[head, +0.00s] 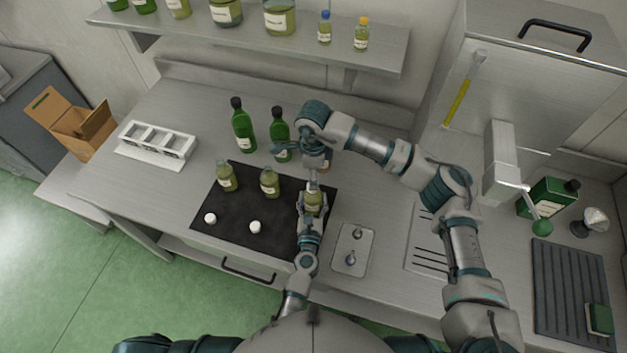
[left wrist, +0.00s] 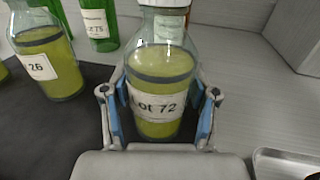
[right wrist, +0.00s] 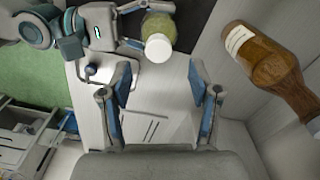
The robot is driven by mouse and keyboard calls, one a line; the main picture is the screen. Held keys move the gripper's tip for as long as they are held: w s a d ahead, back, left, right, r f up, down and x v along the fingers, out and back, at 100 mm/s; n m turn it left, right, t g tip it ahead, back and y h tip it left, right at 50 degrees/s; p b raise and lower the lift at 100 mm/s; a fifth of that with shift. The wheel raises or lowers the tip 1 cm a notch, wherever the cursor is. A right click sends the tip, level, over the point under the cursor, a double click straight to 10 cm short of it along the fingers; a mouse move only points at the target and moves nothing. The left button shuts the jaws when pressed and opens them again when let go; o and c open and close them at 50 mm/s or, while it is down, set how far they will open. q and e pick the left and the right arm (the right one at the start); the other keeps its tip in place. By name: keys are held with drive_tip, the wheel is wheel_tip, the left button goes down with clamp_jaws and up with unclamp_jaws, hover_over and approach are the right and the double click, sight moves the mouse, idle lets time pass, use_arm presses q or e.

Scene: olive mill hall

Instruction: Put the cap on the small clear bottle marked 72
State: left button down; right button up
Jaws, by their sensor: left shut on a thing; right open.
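The small clear bottle marked 72 (left wrist: 163,65) holds yellow-green liquid and stands upright; it also shows in the head view (head: 314,203). My left gripper (left wrist: 160,100) is shut around its body from the near side. In the right wrist view a white cap (right wrist: 158,47) shows over the top of this bottle (right wrist: 157,24); I cannot tell whether it is seated or tight. My right gripper (right wrist: 160,82) is open and empty, with the cap just beyond its fingertips. In the head view my right wrist partly hides the bottle's top.
Two similar bottles (head: 227,177) (head: 269,183) and two loose white caps (head: 210,218) (head: 255,227) are on the dark mat (head: 225,237). Green bottles (head: 243,125) (head: 279,135) and a brown bottle (right wrist: 270,68) stand behind. A white rack (head: 157,143) is at left, a metal tray (head: 352,250) at right.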

wheel_tip(320, 180, up, 7)
drive_tip(key=shift+f, duration=0.1)
use_arm(q)
drive_tip(key=shift+c, duration=1.1)
unclamp_jaws()
drive_tip(key=s, duration=0.8)
drive_tip(key=s+a, duration=0.1)
drive_tip(key=s, duration=0.3)
drive_tip(key=shift+f, duration=0.1)
